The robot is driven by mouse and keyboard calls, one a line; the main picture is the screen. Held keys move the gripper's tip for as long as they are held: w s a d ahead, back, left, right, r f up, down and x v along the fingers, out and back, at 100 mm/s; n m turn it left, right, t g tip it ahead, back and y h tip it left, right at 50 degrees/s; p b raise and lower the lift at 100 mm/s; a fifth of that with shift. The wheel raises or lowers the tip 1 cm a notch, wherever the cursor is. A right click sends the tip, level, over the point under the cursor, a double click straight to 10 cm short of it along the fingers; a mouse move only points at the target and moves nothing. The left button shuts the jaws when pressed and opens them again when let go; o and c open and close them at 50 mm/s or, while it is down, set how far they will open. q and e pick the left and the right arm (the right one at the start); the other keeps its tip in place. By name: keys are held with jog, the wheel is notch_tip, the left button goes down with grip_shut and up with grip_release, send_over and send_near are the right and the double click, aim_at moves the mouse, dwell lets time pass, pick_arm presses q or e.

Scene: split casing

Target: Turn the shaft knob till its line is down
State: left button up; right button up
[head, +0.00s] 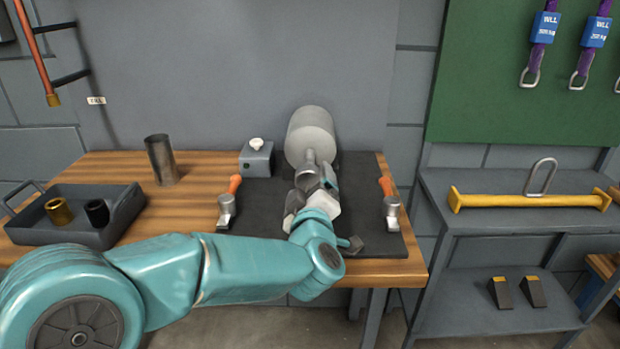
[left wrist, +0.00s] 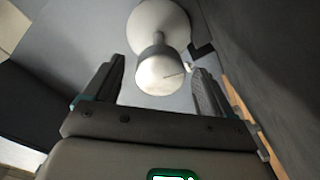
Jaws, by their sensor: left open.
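The shaft knob (left wrist: 158,76) is a pale grey round end on a short shaft, in front of a large pale cylinder (head: 311,138). In the left wrist view a thin dark line on the knob's face runs from near its middle toward the right edge, slightly upward. My left gripper (left wrist: 158,72) is open, with one finger on each side of the knob and gaps visible. In the head view my left gripper (head: 312,187) is at the knob (head: 306,178) and partly covers it. My right gripper is not in view.
A dark mat (head: 262,205) lies on the wooden bench. Orange-handled clamps (head: 227,205) (head: 390,206) stand at either side. A grey box (head: 256,160) with a white top knob, a metal cup (head: 161,160) and a tray (head: 75,232) with two bushings stand left.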

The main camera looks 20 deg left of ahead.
pick_arm(q)
jog(key=shift+x, duration=1.7)
jog(key=c, duration=1)
jog(key=shift+f+n+b, duration=0.2)
jog(key=shift+n+b, duration=0.8)
jog(key=shift+b, duration=0.2)
jog(key=shift+n, duration=0.4)
jog(key=shift+r, duration=0.2)
jog(key=o, duration=1)
jog(key=shift+d, duration=0.1)
